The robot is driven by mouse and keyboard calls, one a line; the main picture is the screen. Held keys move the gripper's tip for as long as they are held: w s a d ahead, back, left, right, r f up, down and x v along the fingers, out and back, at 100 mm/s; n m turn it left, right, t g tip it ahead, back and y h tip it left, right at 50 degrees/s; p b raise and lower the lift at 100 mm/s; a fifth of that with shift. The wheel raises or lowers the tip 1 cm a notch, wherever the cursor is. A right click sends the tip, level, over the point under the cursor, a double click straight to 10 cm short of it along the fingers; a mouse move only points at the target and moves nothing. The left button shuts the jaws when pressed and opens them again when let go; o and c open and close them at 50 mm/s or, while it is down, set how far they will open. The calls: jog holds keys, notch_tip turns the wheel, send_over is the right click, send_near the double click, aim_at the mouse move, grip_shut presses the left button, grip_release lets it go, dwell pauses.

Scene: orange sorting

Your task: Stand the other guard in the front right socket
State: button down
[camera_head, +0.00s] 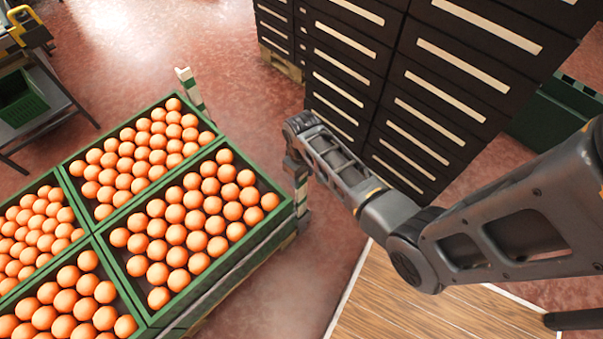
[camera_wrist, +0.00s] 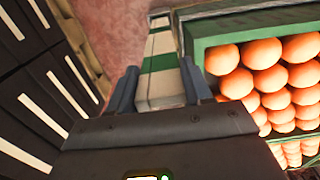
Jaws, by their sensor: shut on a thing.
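My gripper (camera_head: 296,160) points down at the right corner of the crate stack. It is shut on a white guard with a green band (camera_head: 301,190), which stands about upright right beside the corner of the nearest crate (camera_head: 240,252). In the wrist view, the guard (camera_wrist: 160,62) runs between my two fingers (camera_wrist: 160,92), next to the green crate rim (camera_wrist: 250,24). The guard's foot and the socket are not clear, so I cannot tell whether it is seated. The other guard (camera_head: 190,92), also white and green, stands upright at the far corner of the stack.
Several green crates full of oranges stand together at the left. Black drawer cabinets (camera_head: 400,95) rise behind my arm. A wooden board (camera_head: 425,310) lies at the lower right. A cart with a green bin (camera_head: 20,98) is at far left. Red floor between is clear.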

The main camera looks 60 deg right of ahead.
jog(key=shift+c, duration=2)
grip_release()
jog(key=shift+r+p, duration=0.95)
jog(key=shift+r, duration=2.95)
notch_tip(320, 180, up, 7)
jog(key=p, duration=0.8)
